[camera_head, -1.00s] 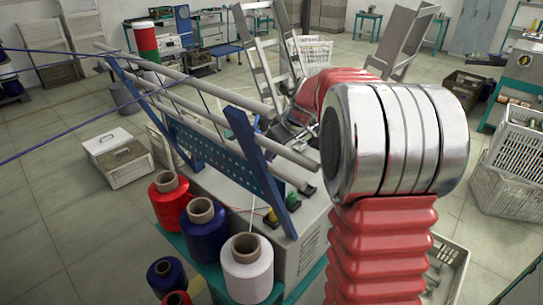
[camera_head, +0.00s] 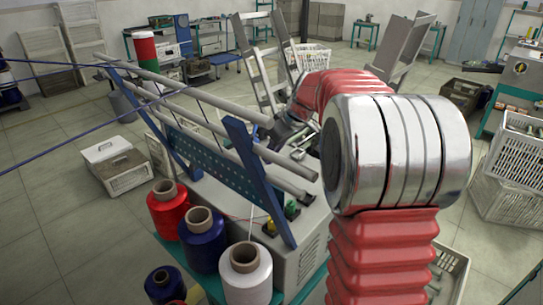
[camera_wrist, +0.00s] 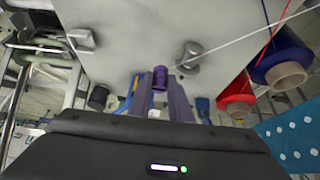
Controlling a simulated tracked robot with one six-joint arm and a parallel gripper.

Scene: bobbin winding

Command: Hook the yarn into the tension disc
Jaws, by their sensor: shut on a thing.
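In the wrist view my gripper (camera_wrist: 160,92) is shut on a small purple piece (camera_wrist: 160,76). A thin white yarn (camera_wrist: 248,38) runs from the upper right down to near this piece; whether it joins the piece is too small to tell. A grey metal disc-like fitting (camera_wrist: 190,56), perhaps the tension disc, sits on the pale machine face just right of my fingertips. The yarn passes close to it; I cannot tell whether it is around it. In the head view my arm hides the fingertips. The white yarn cone (camera_head: 246,273) stands at the machine's near side.
A red cone (camera_head: 168,210) and a blue cone (camera_head: 203,240) stand beside the white one. A blue perforated panel (camera_head: 207,160) and long grey rollers (camera_head: 195,93) span the machine left of my arm. Blue yarns (camera_head: 60,140) cross at left.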

